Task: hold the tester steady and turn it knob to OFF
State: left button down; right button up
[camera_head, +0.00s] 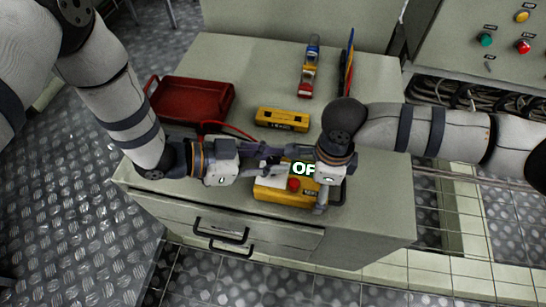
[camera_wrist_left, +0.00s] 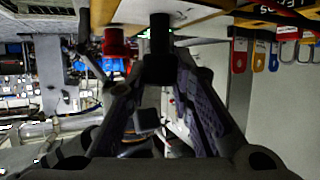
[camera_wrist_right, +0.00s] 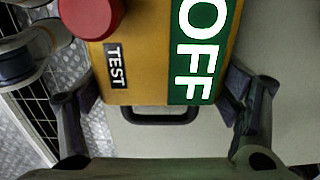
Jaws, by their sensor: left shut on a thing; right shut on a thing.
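The tester (camera_head: 270,193) is a yellow box near the front edge of the grey cabinet top. It has a red round button (camera_wrist_right: 92,14), a TEST label and a green display reading OFF (camera_wrist_right: 197,50). My right gripper (camera_head: 325,190) has its fingers on both sides of the tester's end, by the black handle (camera_wrist_right: 160,118), which also shows in the right wrist view. My left gripper (camera_head: 268,166) reaches in from the left over the tester. In the left wrist view its fingers close around a black knob (camera_wrist_left: 161,38) beside the red button. The knob's pointer cannot be made out.
A red tray (camera_head: 228,88) lies at the back left of the cabinet top (camera_head: 260,70). A second yellow device (camera_head: 281,119) sits behind the tester, with a red cable (camera_head: 225,127) to its left. Coloured tools (camera_head: 309,70) lie further back. A control panel (camera_head: 470,60) stands at right.

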pick_arm(q)
jog(key=shift+d+r+n+t+y, duration=0.1)
jog(key=shift+n+t+y, duration=0.9)
jog(key=shift+n+t, duration=0.95)
jog(key=shift+t, duration=0.25)
jog(key=c, duration=1.4)
grip_release()
jog(key=shift+o, duration=0.2)
jog(key=v, duration=1.2)
jog(key=shift+r, duration=0.1)
